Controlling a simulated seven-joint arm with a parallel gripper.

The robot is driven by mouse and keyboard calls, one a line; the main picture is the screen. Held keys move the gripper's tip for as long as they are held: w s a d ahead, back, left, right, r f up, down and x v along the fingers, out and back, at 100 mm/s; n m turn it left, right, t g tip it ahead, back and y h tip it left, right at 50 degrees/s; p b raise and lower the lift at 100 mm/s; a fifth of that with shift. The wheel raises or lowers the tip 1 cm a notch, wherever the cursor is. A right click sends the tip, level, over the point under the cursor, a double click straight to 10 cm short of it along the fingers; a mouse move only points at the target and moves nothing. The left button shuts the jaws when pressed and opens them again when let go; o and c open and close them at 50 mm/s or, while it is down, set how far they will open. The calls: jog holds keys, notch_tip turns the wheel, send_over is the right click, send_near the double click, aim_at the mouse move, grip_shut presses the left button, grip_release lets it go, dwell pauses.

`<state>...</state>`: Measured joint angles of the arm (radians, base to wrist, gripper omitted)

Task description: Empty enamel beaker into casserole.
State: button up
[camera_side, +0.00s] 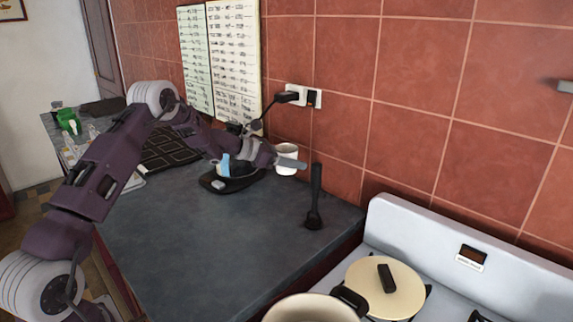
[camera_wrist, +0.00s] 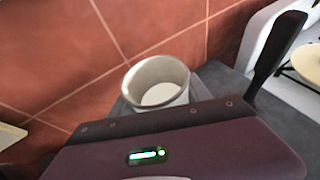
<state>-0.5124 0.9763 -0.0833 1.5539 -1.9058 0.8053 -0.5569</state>
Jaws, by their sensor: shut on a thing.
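The white enamel beaker (camera_side: 287,153) is upright at the back of the dark counter, close to the tiled wall. My gripper (camera_side: 291,163) is shut on it from the side, and one grey finger crosses in front of it. In the wrist view the beaker (camera_wrist: 160,92) shows its open rim and a pale inside; I cannot tell what it contains. Whether its base touches the counter is unclear. A cream pot (camera_side: 308,309), apparently the casserole, is open at the bottom edge of the side view, partly cut off. My gripper is far from it.
A dark upright utensil (camera_side: 315,200) stands on the counter (camera_side: 210,255) between beaker and stove; it also shows in the wrist view (camera_wrist: 272,55). A lidded cream pan (camera_side: 370,275) sits on the white stove. A black appliance (camera_side: 228,180) lies below my wrist. The front counter is clear.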

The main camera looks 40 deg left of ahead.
notch_tip(320, 180, up, 18)
jog(key=s+d+m+g+h, duration=0.4)
jog(key=s+d, duration=0.2)
jog(key=d, duration=0.6)
jog(key=s+d+m+g+h, duration=0.3)
jog(key=s+d+m, duration=0.25)
jog(key=d, duration=0.65)
jog(key=s+d+m+g, duration=0.4)
jog(key=s+d+g, duration=0.2)
jog(key=s, duration=0.6)
jog(key=s+d+m+g, duration=0.5)
jog(key=s+d, duration=0.2)
jog(key=s, duration=0.5)
notch_tip(320, 180, down, 19)
jog(key=shift+r, duration=0.1)
jog(key=shift+w+a+n+y, duration=0.1)
jog(key=shift+a+n+y, duration=0.3)
jog(key=shift+y, duration=0.4)
jog(key=shift+a+n+t+y, duration=0.15)
jog(key=shift+a+t+y, duration=0.05)
jog(key=shift+y, duration=0.45)
jog(key=shift+a+n+t+y, duration=0.1)
jog(key=shift+a+t+y, duration=0.1)
jog(key=shift+y, duration=0.45)
